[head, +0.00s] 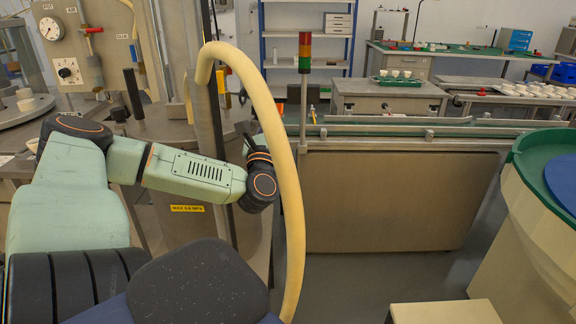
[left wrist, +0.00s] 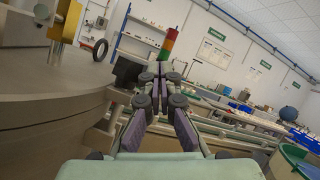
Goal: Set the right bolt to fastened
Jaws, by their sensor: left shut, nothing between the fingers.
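My left arm comes in from the left in the head view, and its wrist is beside a thick cream hose. The left gripper (head: 247,132) is partly hidden there by the wrist and hose. In the left wrist view the gripper (left wrist: 161,72) points forward with its fingers together and nothing between them. A dark block (left wrist: 127,72) is just left of the fingertips; I cannot tell if they touch. A dark upright handle (head: 133,94) stands on the round grey machine at left. I cannot tell which part is the right bolt. My right gripper is not in view.
The cream hose (head: 268,115) arches down close to my left wrist. A grey machine top (left wrist: 50,85) fills the left of the wrist view, with a yellow part (left wrist: 62,28) and a black ring (left wrist: 100,50). A conveyor (head: 400,132) and signal tower (head: 305,52) stand beyond.

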